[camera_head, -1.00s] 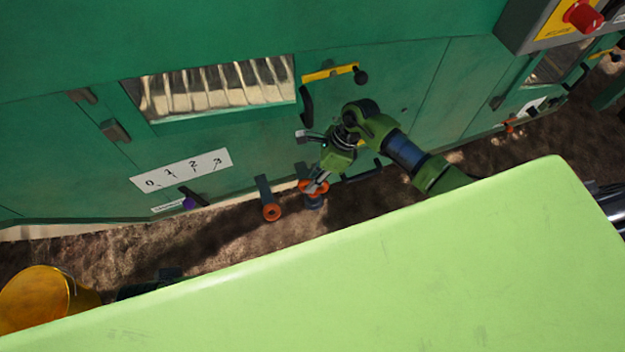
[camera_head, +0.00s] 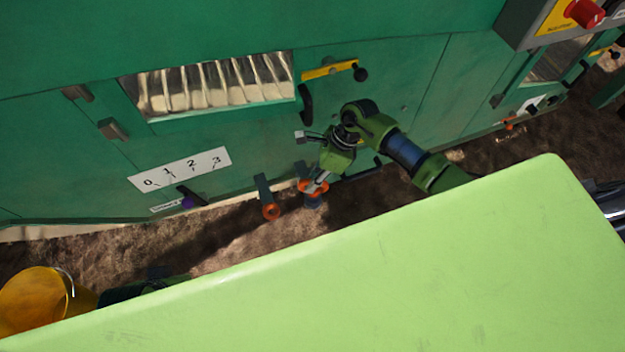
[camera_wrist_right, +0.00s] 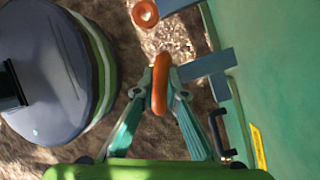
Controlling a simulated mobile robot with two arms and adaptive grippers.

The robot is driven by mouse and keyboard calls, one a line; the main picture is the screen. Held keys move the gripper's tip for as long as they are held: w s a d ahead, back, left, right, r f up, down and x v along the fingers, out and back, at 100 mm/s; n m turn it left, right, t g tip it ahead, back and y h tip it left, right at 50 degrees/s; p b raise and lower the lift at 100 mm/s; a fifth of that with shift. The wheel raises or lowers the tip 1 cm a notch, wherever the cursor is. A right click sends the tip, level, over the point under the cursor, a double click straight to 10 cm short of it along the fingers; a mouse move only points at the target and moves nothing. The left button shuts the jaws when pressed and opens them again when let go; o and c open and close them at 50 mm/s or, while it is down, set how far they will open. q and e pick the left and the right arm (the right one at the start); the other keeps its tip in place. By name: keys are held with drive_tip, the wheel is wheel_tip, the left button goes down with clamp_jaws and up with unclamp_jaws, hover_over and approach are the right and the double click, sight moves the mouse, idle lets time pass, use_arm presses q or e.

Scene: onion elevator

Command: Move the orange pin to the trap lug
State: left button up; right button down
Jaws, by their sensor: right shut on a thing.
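My right gripper (camera_head: 318,186) is shut on an orange ring-shaped pin head (camera_head: 307,187), low in front of the green machine. In the right wrist view the held orange pin (camera_wrist_right: 160,84) stands edge-on between the two fingertips (camera_wrist_right: 160,93). A blue-grey lug (camera_wrist_right: 206,65) juts from the machine just right of it; whether the pin touches or sits in this lug is unclear. A second orange ring (camera_head: 271,211) is at the end of another lug (camera_head: 263,188) to the left; it also shows in the wrist view (camera_wrist_right: 145,13). My left gripper is not visible.
The green machine wall (camera_head: 400,80) stands behind, with a yellow handle (camera_head: 328,69), a black handle (camera_head: 306,104), a 0–3 scale plate (camera_head: 180,169) and a purple-tipped lever (camera_head: 189,202). A yellow bucket (camera_head: 38,300) stands lower left. Bare brown ground (camera_head: 110,258) lies between.

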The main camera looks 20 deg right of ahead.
drive_tip(key=c, duration=2)
unclamp_jaws()
drive_tip(key=v, duration=1.2)
